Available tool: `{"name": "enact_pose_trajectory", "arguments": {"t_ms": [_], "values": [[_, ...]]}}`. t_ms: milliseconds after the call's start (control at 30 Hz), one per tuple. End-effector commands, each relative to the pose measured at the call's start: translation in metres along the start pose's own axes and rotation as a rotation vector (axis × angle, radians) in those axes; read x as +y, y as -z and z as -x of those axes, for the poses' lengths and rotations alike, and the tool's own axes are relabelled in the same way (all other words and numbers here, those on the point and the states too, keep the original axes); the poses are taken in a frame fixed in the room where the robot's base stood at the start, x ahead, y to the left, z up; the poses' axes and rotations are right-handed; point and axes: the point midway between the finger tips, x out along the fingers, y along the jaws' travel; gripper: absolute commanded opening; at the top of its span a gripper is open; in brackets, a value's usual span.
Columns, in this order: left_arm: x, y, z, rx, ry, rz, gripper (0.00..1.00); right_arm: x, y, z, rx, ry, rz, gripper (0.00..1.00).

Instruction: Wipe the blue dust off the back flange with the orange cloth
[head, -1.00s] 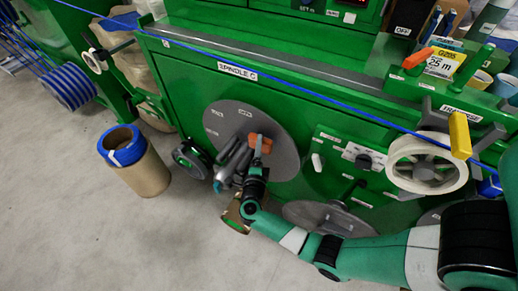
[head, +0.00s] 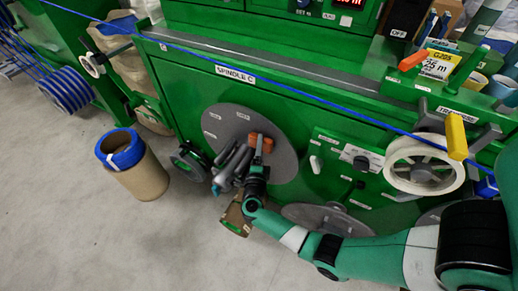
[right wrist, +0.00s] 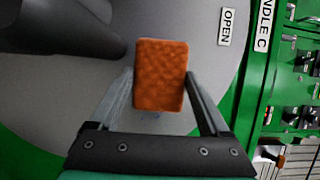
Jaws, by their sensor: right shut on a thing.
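The orange cloth (right wrist: 161,75) is a small textured block between the fingers of my right gripper (right wrist: 161,100) in the right wrist view. My right gripper (head: 258,150) is shut on it, in front of the round grey back flange (head: 284,160) under the SPINDLE C label. The cloth shows as a small orange patch (head: 263,142) in the head view. Whether it touches the flange (right wrist: 215,75) is hard to tell. My left gripper is not in view.
Dark grey spindle arms (head: 232,165) stick out left of my right gripper. A blue cable (head: 300,95) runs across the machine front. A white reel (head: 425,165) sits at the right. A brown drum with a blue rim (head: 145,178) stands on the open floor at left.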

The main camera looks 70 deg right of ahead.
Motion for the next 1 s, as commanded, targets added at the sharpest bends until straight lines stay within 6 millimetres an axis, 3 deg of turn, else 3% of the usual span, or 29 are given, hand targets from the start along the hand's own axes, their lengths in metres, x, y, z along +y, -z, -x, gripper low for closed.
{"name": "enact_pose_trajectory", "arguments": {"t_ms": [267, 600, 1000], "values": [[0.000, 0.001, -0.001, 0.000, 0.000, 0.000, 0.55, -0.001, 0.002, -0.003, 0.000, 0.000, 0.000, 0.36], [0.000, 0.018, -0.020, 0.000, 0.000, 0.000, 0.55, -0.003, 0.030, 0.010, -0.001, -0.001, 0.002, 0.36], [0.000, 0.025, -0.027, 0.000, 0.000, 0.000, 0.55, -0.003, 0.045, 0.016, 0.000, 0.000, 0.001, 0.36]]}}
